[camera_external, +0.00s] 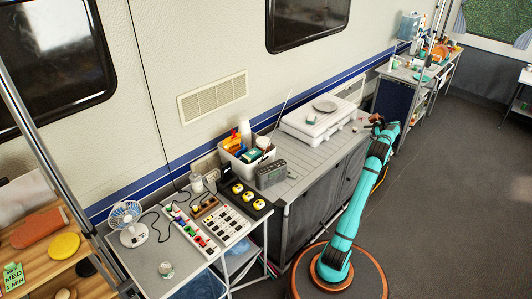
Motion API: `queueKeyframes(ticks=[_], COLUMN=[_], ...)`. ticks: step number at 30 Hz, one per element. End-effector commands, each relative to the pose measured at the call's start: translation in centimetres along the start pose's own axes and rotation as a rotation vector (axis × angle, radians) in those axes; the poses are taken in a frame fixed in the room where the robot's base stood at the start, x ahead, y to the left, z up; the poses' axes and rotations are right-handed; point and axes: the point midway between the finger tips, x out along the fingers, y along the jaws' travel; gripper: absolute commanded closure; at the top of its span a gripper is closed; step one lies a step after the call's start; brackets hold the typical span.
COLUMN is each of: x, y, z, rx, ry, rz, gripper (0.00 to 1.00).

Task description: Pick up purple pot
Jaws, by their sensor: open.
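My teal arm reaches from its round base up to the far right end of the grey cabinet counter. My gripper (374,120) is a small dark shape at the arm's end, open, over or beside that counter end. I cannot make out a purple pot in this view. It may be hidden by my arm or too small to tell. Small items near the gripper are too blurred to name.
The grey cabinet (307,217) carries a white box (305,125) with a plate (325,106), a radio (271,174) and a filled white bin (237,164). A fan (125,215) stands on the left table. A cluttered shelf (405,75) stands behind.

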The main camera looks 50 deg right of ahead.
Motion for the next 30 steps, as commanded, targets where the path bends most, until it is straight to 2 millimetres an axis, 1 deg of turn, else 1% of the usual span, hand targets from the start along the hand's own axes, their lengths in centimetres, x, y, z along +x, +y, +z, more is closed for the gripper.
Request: queueKeyframes(ticks=[1,3,11,14,18,21,24,29,30], x=[0.6,1.2,2.4,3.5,5.6,6.6,6.9,6.9,6.9], y=[0.0,0.0,0.0,0.0,-0.1,-0.1,-0.1,-0.1,-0.1], z=[0.0,0.0,0.0,0.0,-0.1,-0.1,-0.1,-0.1,-0.1], rx=[0.001,0.001,0.0,0.001,0.001,0.001,0.001,0.0,0.0], ry=[0.0,0.0,-0.001,-0.001,-0.001,0.0,0.0,0.0,0.0], rz=[0.0,-0.001,-0.001,0.0,-0.002,0.0,0.0,0.001,0.001], gripper=[0.43,0.43,0.43,0.43,0.43,0.43,0.43,0.43,0.51])
